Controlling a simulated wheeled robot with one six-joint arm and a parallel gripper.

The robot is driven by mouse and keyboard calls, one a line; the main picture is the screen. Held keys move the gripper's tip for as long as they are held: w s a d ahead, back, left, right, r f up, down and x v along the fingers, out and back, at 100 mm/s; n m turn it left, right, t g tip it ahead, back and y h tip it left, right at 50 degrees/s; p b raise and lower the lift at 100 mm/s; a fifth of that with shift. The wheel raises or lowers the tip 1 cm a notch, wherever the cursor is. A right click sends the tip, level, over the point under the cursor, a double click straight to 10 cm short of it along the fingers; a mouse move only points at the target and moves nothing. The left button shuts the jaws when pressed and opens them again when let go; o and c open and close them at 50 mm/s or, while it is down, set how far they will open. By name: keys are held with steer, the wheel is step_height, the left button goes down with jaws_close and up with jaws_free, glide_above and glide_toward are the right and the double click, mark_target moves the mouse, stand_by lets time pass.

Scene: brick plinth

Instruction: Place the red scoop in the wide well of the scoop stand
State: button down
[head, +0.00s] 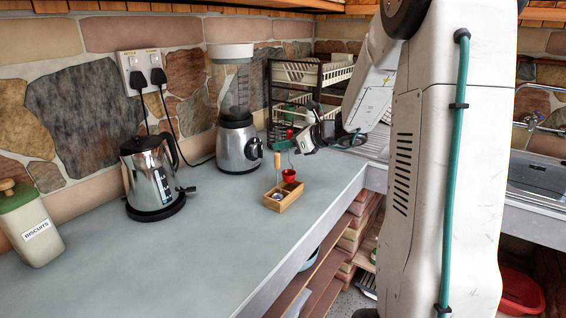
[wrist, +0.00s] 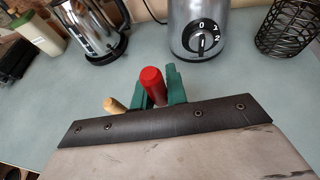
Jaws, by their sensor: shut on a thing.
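The red scoop shows its red handle top (head: 289,134) and red bowl (head: 289,176) in the head view, with a thin shaft between. My gripper (head: 292,143) is shut on the handle and holds the scoop upright. The red handle (wrist: 153,85) also stands between the green fingers in the wrist view. The wooden scoop stand (head: 288,203) is on the counter below. The bowl is at its far right end; I cannot tell whether it is inside the well or just above. A scoop with a wooden handle (head: 278,160) stands in the nearer part of the stand.
A blender (head: 238,145) stands behind the stand, and a steel kettle (head: 155,175) to its left. A dark dish rack (head: 275,90) stands at the back. The counter (head: 215,245) in front of the stand is clear.

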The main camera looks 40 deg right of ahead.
glide_above(284, 172)
steer(key=shift+w+d+f, duration=0.1)
steer(key=shift+f, duration=2.05)
steer(key=shift+f, duration=0.15)
steer(key=c, duration=1.4)
jaws_free()
